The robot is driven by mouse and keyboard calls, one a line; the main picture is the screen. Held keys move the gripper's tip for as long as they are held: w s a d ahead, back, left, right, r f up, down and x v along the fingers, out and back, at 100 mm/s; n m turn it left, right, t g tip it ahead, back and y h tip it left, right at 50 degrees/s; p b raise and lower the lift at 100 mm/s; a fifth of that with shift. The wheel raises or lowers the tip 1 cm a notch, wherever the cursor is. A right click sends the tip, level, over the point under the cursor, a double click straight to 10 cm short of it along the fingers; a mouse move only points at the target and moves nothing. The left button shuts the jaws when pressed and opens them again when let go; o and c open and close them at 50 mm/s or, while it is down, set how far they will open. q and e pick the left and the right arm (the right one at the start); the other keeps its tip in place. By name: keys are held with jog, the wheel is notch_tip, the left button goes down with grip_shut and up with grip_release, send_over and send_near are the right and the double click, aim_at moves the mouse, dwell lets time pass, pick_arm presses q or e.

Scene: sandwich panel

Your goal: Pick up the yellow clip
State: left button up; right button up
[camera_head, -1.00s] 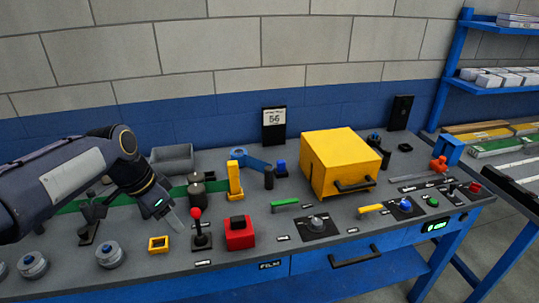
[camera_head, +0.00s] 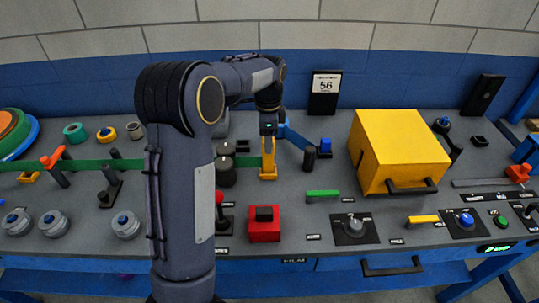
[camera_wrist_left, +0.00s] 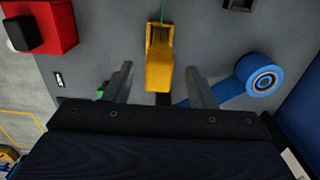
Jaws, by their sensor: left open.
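The yellow clip (camera_head: 268,162) stands upright on the grey bench top, right of the dark round knobs, at the end of the green band. In the left wrist view the yellow clip (camera_wrist_left: 159,66) shows between the two fingers, with gaps on both sides. My left gripper (camera_head: 269,134) is directly above the clip, pointing down. Its fingers in the left wrist view (camera_wrist_left: 159,72) are apart and hold nothing. Whether the fingertips reach down beside the clip is hard to tell. My right gripper is not in view.
A red block (camera_head: 264,228) is in front. A big yellow box (camera_head: 398,148) stands farther right. Dark cylinders (camera_head: 226,172) are just left. My left arm hides part of the bench.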

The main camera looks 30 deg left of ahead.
aim_at(268, 158)
pick_arm(q)
jog(key=shift+f, duration=1.3)
grip_shut()
